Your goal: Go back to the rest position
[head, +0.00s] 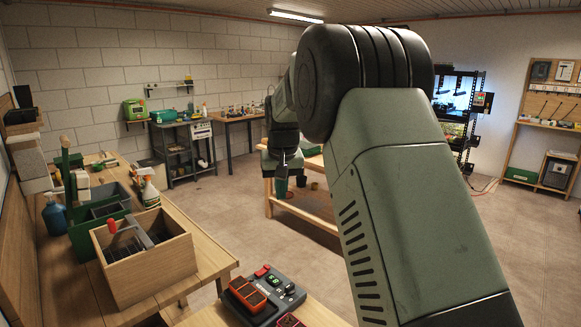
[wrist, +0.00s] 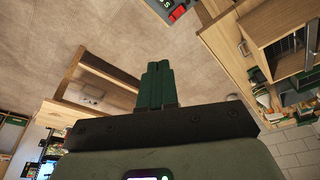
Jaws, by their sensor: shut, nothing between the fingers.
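My gripper (wrist: 157,72) points out over the floor in the wrist view, its dark green fingers pressed together with nothing between them. In the head view my gripper (head: 281,188) hangs fingers-down in front of a wooden table, apart from anything I can make out. My grey-green arm fills the right middle of the head view and hides part of that table and the room behind.
A bench (head: 215,262) at the left bears a wooden box (head: 150,275), a green crate (head: 84,240) and a spray bottle (head: 150,193). A control box (head: 262,296) sits at the front. The wooden table (head: 318,213) stands behind my arm. Open floor (head: 225,210) lies between.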

